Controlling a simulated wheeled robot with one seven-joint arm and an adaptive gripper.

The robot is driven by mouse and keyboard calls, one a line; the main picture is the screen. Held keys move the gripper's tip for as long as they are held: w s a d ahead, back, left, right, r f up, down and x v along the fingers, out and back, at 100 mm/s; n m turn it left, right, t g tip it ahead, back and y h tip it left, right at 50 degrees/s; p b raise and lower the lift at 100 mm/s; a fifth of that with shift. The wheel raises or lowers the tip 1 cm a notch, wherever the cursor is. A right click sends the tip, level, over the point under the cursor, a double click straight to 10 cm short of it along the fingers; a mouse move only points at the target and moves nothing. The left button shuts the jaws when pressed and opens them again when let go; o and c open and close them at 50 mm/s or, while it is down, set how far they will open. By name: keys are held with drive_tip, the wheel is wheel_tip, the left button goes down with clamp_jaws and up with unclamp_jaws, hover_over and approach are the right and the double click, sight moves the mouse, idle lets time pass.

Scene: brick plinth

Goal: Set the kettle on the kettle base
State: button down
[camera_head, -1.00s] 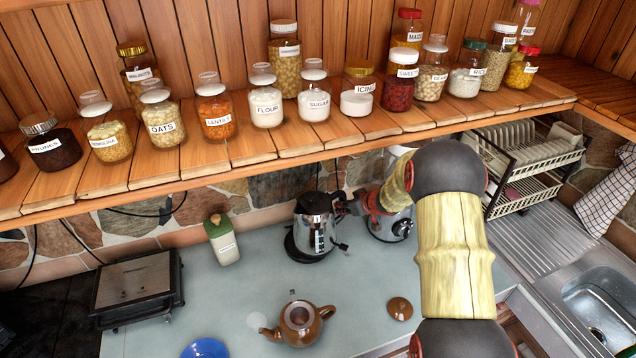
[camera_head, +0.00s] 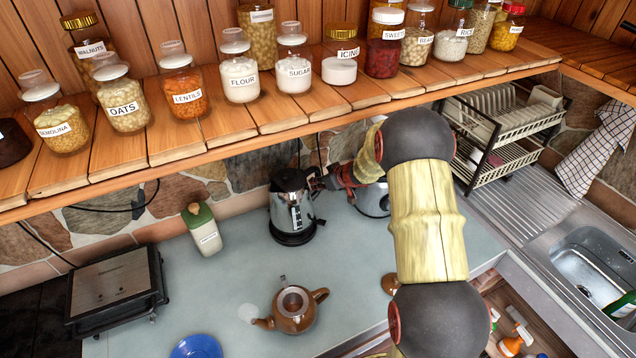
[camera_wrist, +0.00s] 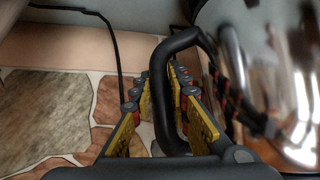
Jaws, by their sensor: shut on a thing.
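The kettle (camera_head: 291,208) is shiny steel with a black lid and handle, and stands upright by the back wall. The black kettle base (camera_head: 293,238) shows directly under it. The kettle looks centred over the base, but I cannot tell whether it is fully seated. My gripper (camera_head: 318,182) is at the kettle's right side, partly hidden by my arm. In the wrist view, the yellow-padded fingers of my gripper (camera_wrist: 158,100) are closed around the black kettle handle (camera_wrist: 163,85), with the steel kettle body (camera_wrist: 295,75) to the right.
A brown teapot (camera_head: 294,308), a green-lidded container (camera_head: 203,229) and a black-and-steel grill (camera_head: 118,290) stand on the grey counter (camera_head: 225,280). A steel appliance (camera_head: 373,199) is close right of the kettle. The wooden shelf (camera_head: 270,125) with jars overhangs behind. A dish rack (camera_head: 505,125) is right.

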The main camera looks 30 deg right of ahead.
drive_tip(key=shift+w+f+b, duration=0.1)
drive_tip(key=shift+f+b, duration=1.15)
drive_tip(key=shift+b, duration=0.1)
drive_tip(key=shift+p, duration=1.05)
idle(0.3)
drive_tip(key=shift+f+b, duration=0.3)
drive_tip(key=shift+f, duration=0.25)
idle(0.7)
drive_tip(key=c, duration=2)
unclamp_jaws()
drive_tip(key=shift+f, duration=0.1)
drive_tip(key=shift+o, duration=0.2)
drive_tip(key=shift+f, duration=0.2)
drive_tip(key=p+v, duration=0.8)
drive_tip(key=v, duration=0.3)
drive_tip(key=shift+r, duration=0.15)
